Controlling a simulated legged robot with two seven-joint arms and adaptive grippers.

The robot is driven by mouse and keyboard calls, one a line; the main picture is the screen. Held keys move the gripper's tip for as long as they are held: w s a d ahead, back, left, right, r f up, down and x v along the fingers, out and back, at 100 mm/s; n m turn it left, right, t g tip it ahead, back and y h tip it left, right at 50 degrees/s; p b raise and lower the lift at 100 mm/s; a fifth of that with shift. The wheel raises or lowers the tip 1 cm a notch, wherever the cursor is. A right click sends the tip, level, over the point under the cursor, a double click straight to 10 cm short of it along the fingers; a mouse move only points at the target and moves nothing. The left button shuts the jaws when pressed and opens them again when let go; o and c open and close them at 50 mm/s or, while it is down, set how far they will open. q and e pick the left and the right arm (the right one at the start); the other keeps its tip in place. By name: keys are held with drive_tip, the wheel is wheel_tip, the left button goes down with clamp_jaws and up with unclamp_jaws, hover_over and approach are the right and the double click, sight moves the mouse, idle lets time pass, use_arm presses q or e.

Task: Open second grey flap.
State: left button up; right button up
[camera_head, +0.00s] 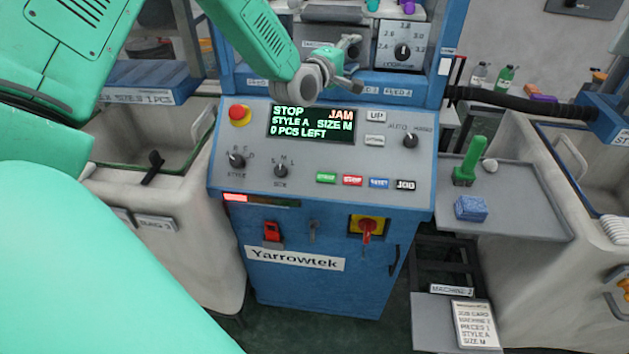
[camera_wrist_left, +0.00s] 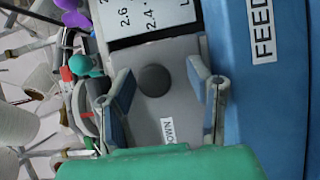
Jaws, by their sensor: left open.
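A grey flap (camera_wrist_left: 150,118) with a dark round knob (camera_wrist_left: 153,80) and a partly hidden white label shows in the left wrist view. In the head view a grey panel (camera_head: 318,38) of the blue machine shows behind my left gripper (camera_head: 353,63), which partly covers it. My left gripper is open. In the wrist view its fingers (camera_wrist_left: 160,80) stand on either side of the knob, with nothing held. I cannot tell whether the fingertips touch the flap. The flap looks closed. My right gripper is not in view.
The console screen (camera_head: 312,124) reads STOP and JAM, with a red button (camera_head: 239,115) at its left. A numbered dial (camera_head: 402,51) sits right of the gripper. A side tray (camera_head: 520,205) holds a green tool (camera_head: 468,162) and a blue block (camera_head: 470,208). A dark hose (camera_head: 520,101) runs right.

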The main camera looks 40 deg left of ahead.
use_arm(q)
drive_tip(key=shift+w+a+r+n+y, duration=0.1)
drive_tip(key=shift+w+a+n+y, duration=0.1)
drive_tip(key=shift+w+n+y, duration=0.55)
drive_tip(key=s, duration=0.2)
drive_tip(key=s+d, duration=0.1)
drive_tip(key=s, duration=0.1)
drive_tip(key=s+b, duration=0.1)
drive_tip(key=s, duration=0.1)
drive_tip(key=shift+d, duration=0.35)
drive_tip(key=s+b, duration=0.1)
drive_tip(key=s, duration=0.7)
drive_tip(key=s+d+f+m+g, duration=0.1)
drive_tip(key=d+f+m, duration=0.1)
drive_tip(key=f, duration=0.3)
drive_tip(key=s+d+f+m+g+h, duration=0.1)
drive_tip(key=s+d+f+m+g, duration=0.1)
drive_tip(key=f, duration=0.3)
drive_tip(key=s+d+f+m+g+h, duration=0.1)
drive_tip(key=s+d+f+m+g, duration=0.1)
drive_tip(key=f, duration=0.3)
drive_tip(key=shift+s+f+m, duration=0.1)
drive_tip(key=shift+f+m, duration=0.15)
drive_tip(key=shift+m, duration=0.1)
drive_tip(key=s+d+f+m+g, duration=0.4)
drive_tip(key=s+f+m+g, duration=0.1)
drive_tip(key=s+f, duration=0.6)
drive_tip(key=shift+f+m+g+h, duration=0.3)
drive_tip(key=shift+f+m+h, duration=0.15)
drive_tip(key=shift+f, duration=0.25)
